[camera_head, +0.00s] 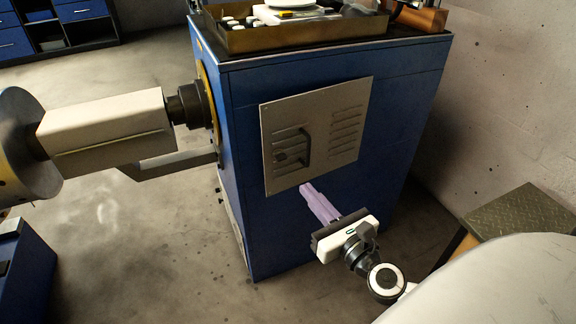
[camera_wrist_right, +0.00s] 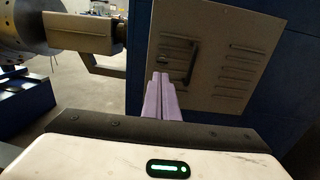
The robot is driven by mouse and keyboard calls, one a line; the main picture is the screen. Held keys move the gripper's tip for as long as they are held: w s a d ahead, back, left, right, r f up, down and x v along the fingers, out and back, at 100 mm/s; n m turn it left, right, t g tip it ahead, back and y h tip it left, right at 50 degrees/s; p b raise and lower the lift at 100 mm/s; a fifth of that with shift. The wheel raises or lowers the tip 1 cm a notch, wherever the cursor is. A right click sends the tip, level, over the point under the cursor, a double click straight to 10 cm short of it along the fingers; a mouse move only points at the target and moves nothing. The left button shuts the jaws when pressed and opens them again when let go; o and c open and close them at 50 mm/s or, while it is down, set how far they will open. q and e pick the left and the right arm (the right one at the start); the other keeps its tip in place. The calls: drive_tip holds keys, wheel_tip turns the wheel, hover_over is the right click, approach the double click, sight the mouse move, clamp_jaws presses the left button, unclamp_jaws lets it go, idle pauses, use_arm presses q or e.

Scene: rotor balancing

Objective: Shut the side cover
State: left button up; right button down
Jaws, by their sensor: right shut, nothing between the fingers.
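The side cover (camera_head: 338,150) is a light grey louvred panel with a dark handle (camera_head: 293,148) on its left half. It lies against the side of the blue cabinet (camera_head: 400,110) and looks flush or nearly so; I cannot tell whether it is latched. It also shows in the right wrist view (camera_wrist_right: 215,85), with its handle (camera_wrist_right: 191,62) just beyond my fingers. My right gripper (camera_head: 307,188) is shut and empty, its lilac fingers just below the cover's lower edge in the head view. The fingertips (camera_wrist_right: 161,76) overlap the cover's lower left in the wrist view. My left gripper is not in view.
A tray (camera_head: 290,38) with small parts and a white dish stands on the cabinet top. A beige spindle unit (camera_head: 105,130) juts from the cabinet's left. A green-topped stand (camera_head: 525,208) is at right. Open floor (camera_head: 130,235) lies at left.

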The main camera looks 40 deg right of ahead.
drive_tip(key=w, duration=0.6)
drive_tip(key=w+d+p, duration=0.1)
drive_tip(key=w, duration=0.2)
drive_tip(key=shift+w, duration=0.15)
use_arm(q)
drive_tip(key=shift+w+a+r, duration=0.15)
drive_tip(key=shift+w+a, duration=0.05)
use_arm(e)
drive_tip(key=shift+w+d, duration=0.1)
drive_tip(key=shift+w, duration=0.4)
